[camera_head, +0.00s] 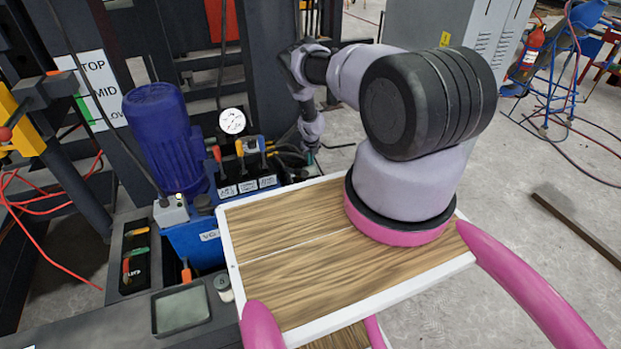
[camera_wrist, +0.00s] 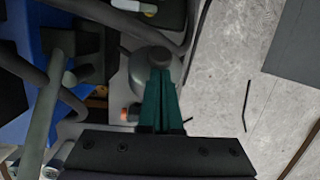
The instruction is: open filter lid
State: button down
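In the wrist view, a grey rounded cap with a dark round knob (camera_wrist: 154,58), which looks like the filter lid, is just beyond my fingertips. My gripper (camera_wrist: 161,84) has teal fingers that lie close together, with no clear gap between them. The fingers overlap the cap in the picture. I cannot tell whether they touch it. In the head view my gripper (camera_head: 309,158) points down at the right end of the blue hydraulic unit (camera_head: 207,243), and the filter lid is hidden there behind my arm and gripper.
The blue motor (camera_head: 163,135), pressure gauge (camera_head: 232,121) and lever valves (camera_head: 249,147) stand left of my gripper. Black hoses (camera_head: 290,152) run close beside it. In the wrist view a thick grey hose (camera_wrist: 45,120) is at left, and open concrete floor (camera_wrist: 225,70) is at right.

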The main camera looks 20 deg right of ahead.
jog(key=w, duration=0.2)
jog(key=shift+w+f, duration=0.2)
jog(key=shift+w, duration=0.15)
jog(key=shift+w+f, duration=0.2)
jog(key=shift+w, duration=0.7)
jog(key=shift+w+f, duration=0.15)
jog(key=shift+w, duration=0.7)
jog(key=shift+r, duration=0.15)
